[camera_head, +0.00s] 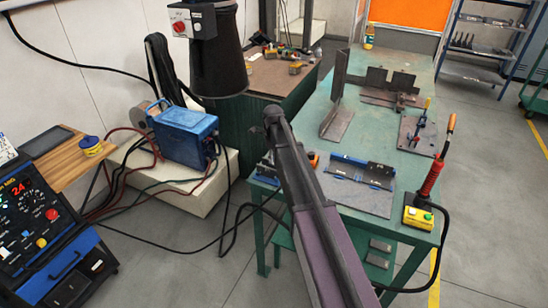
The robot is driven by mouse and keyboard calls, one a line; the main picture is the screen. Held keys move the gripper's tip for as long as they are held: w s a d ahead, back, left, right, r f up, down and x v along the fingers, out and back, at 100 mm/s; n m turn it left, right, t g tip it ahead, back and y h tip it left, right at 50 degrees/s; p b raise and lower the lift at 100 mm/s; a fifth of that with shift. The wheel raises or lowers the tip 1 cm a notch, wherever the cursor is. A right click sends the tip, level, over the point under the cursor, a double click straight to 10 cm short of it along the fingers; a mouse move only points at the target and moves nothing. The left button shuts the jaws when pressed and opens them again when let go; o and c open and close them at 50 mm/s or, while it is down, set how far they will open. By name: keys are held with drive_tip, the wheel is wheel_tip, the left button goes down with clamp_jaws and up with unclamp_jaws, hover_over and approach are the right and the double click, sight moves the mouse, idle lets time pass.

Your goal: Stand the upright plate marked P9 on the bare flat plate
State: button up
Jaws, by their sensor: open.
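A green work table (325,88) holds several dark metal plates. Two smaller upright plates, one left (376,79) and one right (402,84), stand further back over a flat base (385,98). Nearer, a grey flat plate (365,199) carries a dark, blue-ended fixture (360,172). No P9 mark is legible, so I cannot tell which plate bears it. My arm crosses the lower middle; no gripper fingers show.
A plate with clamps or tools (418,137) lies at the table's right. A blue machine (185,135) and cables lie left. The floor between has free room.

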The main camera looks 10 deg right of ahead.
drive_tip(key=shift+f+b, duration=0.35)
drive_tip(key=shift+f, duration=0.25)
clamp_jaws()
drive_tip(key=shift+r+p, duration=3.5)
drive_tip(key=shift+p, duration=0.05)
drive_tip(key=shift+s, duration=0.1)
